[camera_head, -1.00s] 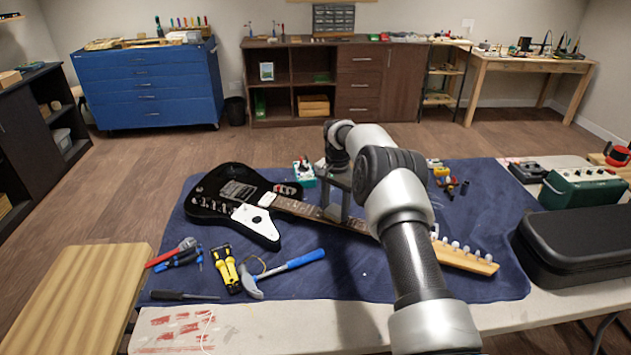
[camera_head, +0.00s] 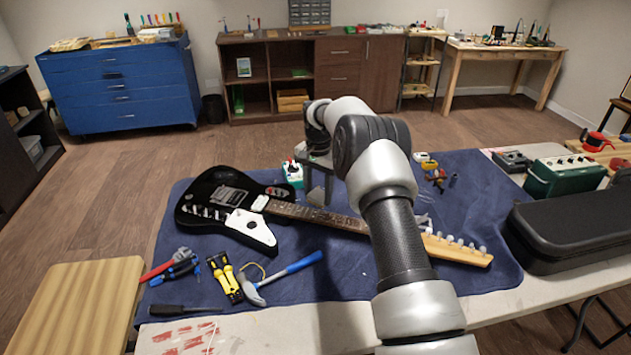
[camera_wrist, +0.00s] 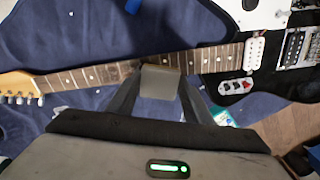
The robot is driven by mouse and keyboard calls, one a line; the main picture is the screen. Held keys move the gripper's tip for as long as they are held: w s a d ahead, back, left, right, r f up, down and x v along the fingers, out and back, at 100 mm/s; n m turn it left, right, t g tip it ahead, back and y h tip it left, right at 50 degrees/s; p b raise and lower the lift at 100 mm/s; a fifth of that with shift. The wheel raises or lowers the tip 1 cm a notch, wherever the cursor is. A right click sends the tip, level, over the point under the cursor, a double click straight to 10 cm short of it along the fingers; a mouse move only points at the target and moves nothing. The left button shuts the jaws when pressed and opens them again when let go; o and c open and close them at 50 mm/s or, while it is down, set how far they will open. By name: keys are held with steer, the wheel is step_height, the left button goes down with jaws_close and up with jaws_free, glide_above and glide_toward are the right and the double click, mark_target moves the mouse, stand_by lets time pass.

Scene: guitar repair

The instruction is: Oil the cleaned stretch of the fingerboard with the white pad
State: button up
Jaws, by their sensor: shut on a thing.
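The black electric guitar (camera_head: 228,205) lies on the blue mat with its neck pointing right. Its brown fingerboard (camera_head: 345,222) runs toward the pale headstock (camera_head: 455,248) and also shows in the wrist view (camera_wrist: 205,58). My gripper (camera_head: 318,190) is over the far side of the neck, near the body end. In the wrist view, my gripper (camera_wrist: 158,88) is shut on a pale grey block, apparently the white pad (camera_wrist: 158,80) in shade. The pad overlaps the fingerboard's lower edge there; I cannot tell whether it touches. A darker patch of fingerboard (camera_wrist: 115,71) shows left of it.
A teal pedal (camera_head: 292,175) stands beyond the neck. A black case (camera_head: 570,232) and green amplifier (camera_head: 560,178) stand at right.

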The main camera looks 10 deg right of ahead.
steer(key=shift+r+p, duration=0.5)
steer(key=shift+r, duration=0.8)
steer(key=shift+s, duration=0.1)
